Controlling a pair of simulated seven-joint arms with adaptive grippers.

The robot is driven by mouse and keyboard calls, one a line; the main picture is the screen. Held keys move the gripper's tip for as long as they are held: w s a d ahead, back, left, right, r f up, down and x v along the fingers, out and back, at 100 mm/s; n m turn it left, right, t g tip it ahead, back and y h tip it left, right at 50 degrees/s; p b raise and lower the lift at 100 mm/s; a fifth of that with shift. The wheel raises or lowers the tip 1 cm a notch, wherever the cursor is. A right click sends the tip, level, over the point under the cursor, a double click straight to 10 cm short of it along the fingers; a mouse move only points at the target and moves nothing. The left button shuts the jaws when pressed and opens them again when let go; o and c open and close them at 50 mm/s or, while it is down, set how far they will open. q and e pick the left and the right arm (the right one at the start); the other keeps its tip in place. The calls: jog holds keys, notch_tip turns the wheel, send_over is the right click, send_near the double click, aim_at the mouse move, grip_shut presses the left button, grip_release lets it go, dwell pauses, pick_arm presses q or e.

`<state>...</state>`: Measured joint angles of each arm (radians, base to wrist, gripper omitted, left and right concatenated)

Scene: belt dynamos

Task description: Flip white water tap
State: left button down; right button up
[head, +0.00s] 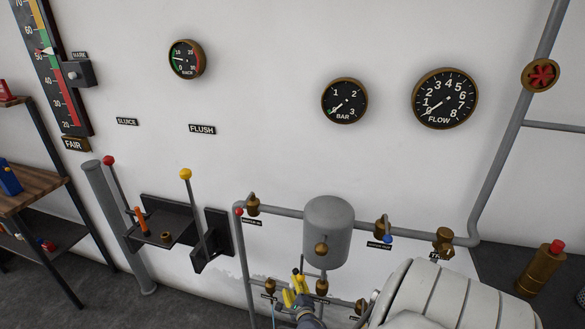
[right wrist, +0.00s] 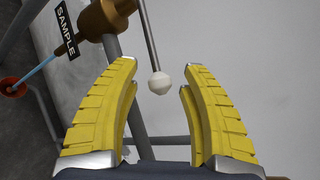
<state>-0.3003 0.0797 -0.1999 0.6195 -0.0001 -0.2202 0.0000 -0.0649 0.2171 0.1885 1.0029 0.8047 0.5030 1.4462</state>
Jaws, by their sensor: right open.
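The white ball knob (right wrist: 160,83) of a tap lever shows in the right wrist view, on a thin metal rod from a brass valve body (right wrist: 103,17). A black SAMPLE label (right wrist: 66,30) is beside that valve. My right gripper (right wrist: 160,66) is open, with yellow ridged fingers on either side of the knob and visible gaps to it. In the head view, my right gripper (head: 295,288) is low in the middle, among the pipes under the grey tank (head: 327,232). The white knob is hard to make out there. My left gripper is out of view.
A lever with a blue knob (head: 387,239) and one with a red knob (head: 239,211) are on the pipework. Tall levers with red (head: 109,160) and yellow (head: 185,174) knobs stand at left. A brass cylinder (head: 541,268) is at right.

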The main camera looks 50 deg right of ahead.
dwell(0.3)
grip_shut()
dwell(0.5)
